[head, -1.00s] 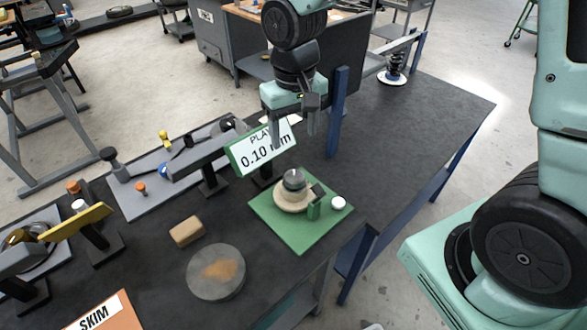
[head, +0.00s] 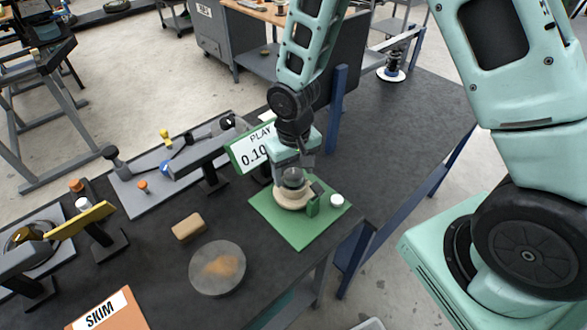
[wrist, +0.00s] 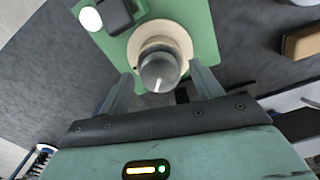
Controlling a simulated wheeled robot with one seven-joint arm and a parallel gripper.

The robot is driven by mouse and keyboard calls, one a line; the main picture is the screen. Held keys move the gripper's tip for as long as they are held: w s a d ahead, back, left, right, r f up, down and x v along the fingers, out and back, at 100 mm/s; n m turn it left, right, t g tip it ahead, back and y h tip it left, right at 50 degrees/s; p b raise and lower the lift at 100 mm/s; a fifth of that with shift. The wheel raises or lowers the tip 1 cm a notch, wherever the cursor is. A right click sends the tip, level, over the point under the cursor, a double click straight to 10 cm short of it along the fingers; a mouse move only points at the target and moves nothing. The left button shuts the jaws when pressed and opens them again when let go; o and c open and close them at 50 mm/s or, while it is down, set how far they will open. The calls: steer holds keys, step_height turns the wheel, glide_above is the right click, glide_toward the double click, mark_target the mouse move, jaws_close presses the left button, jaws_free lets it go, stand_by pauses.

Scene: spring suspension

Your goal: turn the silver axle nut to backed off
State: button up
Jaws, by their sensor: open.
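The silver axle nut (head: 293,177) stands on a cream round base on the green plate (head: 305,233). In the wrist view the nut (wrist: 158,68) is a grey cylinder with a pale line on its top. My gripper (wrist: 160,88) is open, with one finger on each side near the nut and base. In the head view my gripper (head: 292,165) is right over the nut and partly hides it. I cannot tell whether the fingers touch the nut.
A sign reading "PLAY 0.10", partly hidden by my arm, (head: 250,148) stands behind the plate. A tan block (head: 188,227) and a grey disc (head: 217,270) lie to the left.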

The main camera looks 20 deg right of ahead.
steer(key=c, duration=1)
steer(key=n, duration=0.3)
steer(key=shift+n, duration=2.5)
steer(key=o, duration=1)
